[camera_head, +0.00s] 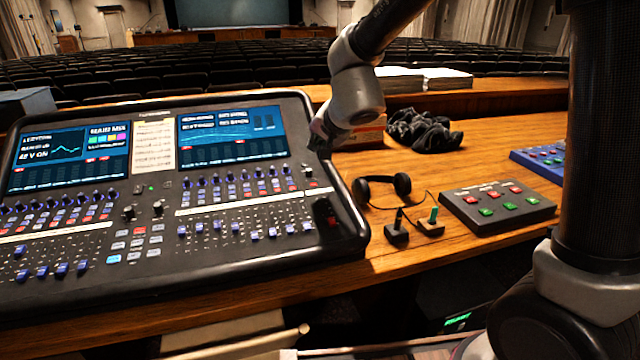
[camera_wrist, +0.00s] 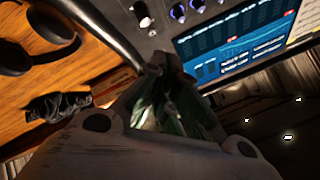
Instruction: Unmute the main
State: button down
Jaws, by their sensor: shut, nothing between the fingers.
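The mixing console (camera_head: 345,240) fills the left of the head view, with two lit screens, rows of blue knobs, small buttons and faders. A small red-lit spot (camera_head: 332,221) shows on a dark strip at its lower right end. I cannot read which button is the main mute. My gripper (camera_head: 320,140) is shut and empty. It hangs above the console's upper right edge, right of the right screen (camera_head: 230,135).
A dark crumpled cloth (camera_head: 425,132) and books (camera_head: 425,78) are behind.

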aim_at(314, 185)
jog(key=shift+d, duration=0.15)
jog(key=shift+f, duration=0.1)
jog(key=shift+w+f, duration=0.15)
jog(key=shift+f, duration=1.3)
jog(key=shift+w+f, duration=0.15)
jog(key=shift+f, duration=1.25)
jog(key=shift+w+f, duration=0.15)
jog(key=shift+f, duration=1.3)
jog(key=shift+f, duration=0.35)
